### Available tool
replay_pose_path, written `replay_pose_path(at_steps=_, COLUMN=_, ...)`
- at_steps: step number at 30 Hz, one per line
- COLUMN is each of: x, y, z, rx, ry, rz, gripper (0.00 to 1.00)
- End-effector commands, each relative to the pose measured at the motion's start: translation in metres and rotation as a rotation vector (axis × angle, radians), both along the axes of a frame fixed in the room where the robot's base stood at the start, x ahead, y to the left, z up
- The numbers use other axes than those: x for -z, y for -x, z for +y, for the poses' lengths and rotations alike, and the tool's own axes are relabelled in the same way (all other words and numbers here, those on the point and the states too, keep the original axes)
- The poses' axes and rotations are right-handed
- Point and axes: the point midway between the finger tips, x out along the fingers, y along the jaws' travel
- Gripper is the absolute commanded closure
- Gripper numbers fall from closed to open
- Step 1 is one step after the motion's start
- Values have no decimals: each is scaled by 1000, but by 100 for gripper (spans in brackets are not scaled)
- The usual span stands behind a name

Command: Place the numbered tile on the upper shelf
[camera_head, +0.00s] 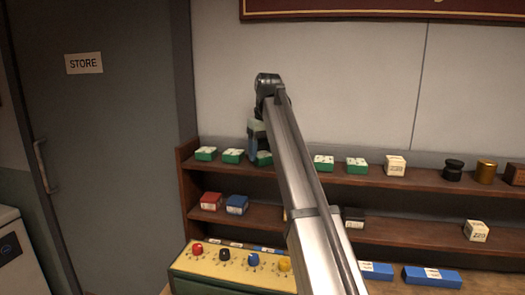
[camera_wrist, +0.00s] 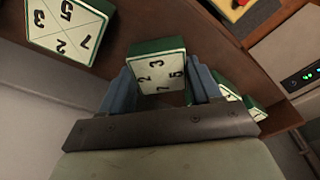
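The numbered tile (camera_wrist: 158,74) has a cream face with the numbers 3, 2, 5 and 7 and green sides. In the wrist view it sits between my gripper's (camera_wrist: 160,82) two blue fingers, which lie close against its sides. In the head view my gripper (camera_head: 258,150) points down over the upper shelf (camera_head: 300,174), left of centre. The tile (camera_head: 264,159) is below it at shelf level, in line with similar green tiles. The arm partly covers it, and its contact with the shelf is hard to make out.
Two green tiles (camera_head: 233,156) stand to the left and two more (camera_head: 323,162) to the right; a neighbour (camera_wrist: 68,28) is large in the wrist view. The lower shelf and a yellow knob panel (camera_head: 235,268) are below.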

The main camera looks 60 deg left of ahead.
Motion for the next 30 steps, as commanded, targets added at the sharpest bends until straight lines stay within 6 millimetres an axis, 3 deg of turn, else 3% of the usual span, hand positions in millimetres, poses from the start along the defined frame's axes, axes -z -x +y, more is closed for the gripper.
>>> replay_pose_path(at_steps=7, x=0, y=0, z=0, rx=0, ry=0, rz=0, gripper=13)
replay_pose_path(at_steps=20, x=-9, y=0, z=0, rx=0, ry=-1, rz=0, gripper=13)
replay_pose_path(at_steps=30, x=-53, y=-1, z=-6, rx=0, ry=-1, rz=-1, gripper=13)
